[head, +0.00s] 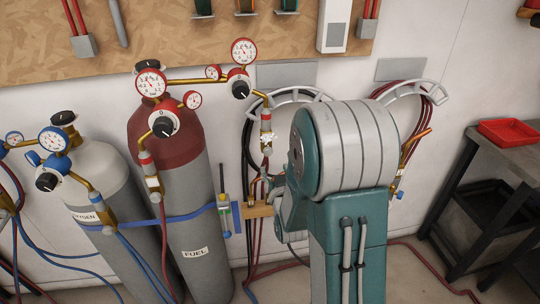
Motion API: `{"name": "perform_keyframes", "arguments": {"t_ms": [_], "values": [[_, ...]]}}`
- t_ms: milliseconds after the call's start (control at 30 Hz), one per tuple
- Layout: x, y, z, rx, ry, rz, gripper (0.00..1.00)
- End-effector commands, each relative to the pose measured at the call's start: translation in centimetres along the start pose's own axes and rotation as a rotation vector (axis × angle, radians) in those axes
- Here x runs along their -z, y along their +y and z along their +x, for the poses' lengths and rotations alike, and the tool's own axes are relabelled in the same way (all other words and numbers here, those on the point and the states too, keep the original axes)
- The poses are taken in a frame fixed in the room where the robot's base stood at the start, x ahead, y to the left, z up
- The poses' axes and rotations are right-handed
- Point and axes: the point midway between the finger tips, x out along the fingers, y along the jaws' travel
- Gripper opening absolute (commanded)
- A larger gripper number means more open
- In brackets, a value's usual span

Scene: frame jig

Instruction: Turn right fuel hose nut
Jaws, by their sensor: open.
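The fuel cylinder (205,185) is dark red on top and grey below, with a FUEL label. Its brass regulator line runs right to a gauge and black knob (238,82). From there a red-banded fitting (266,122) hangs down on the right, with a pale nut (267,139) on it and a hose below. A second red fitting (147,163) with a pale nut (153,183) hangs at the cylinder's left side. My teal and grey arm stands right of the right fitting. My gripper cannot be made out; the arm may hide it.
A white-grey oxygen cylinder (95,195) stands at the left. A blue strap (180,217) crosses both cylinders. Wall hooks (420,90) hold coiled hoses behind my arm. A dark bench (490,185) with a red tray (508,131) stands at the right. Hoses lie on the floor.

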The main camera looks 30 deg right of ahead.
Motion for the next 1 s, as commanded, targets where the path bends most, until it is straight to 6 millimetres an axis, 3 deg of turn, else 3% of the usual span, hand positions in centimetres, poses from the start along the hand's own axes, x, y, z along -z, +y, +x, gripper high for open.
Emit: {"name": "perform_keyframes", "arguments": {"t_ms": [200,400,767,933,1000], "values": [[0.0,-0.1,4.1,0.001,0.000,0.000,0.75],[0.0,-0.1,6.6,0.001,0.000,0.000,0.75],[0.1,-0.1,7.1,0.001,-0.001,0.000,0.75],[0.0,-0.1,7.1,0.001,-0.001,0.000,0.00],[0.0,-0.1,7.2,0.001,-0.001,0.000,0.00]]}}
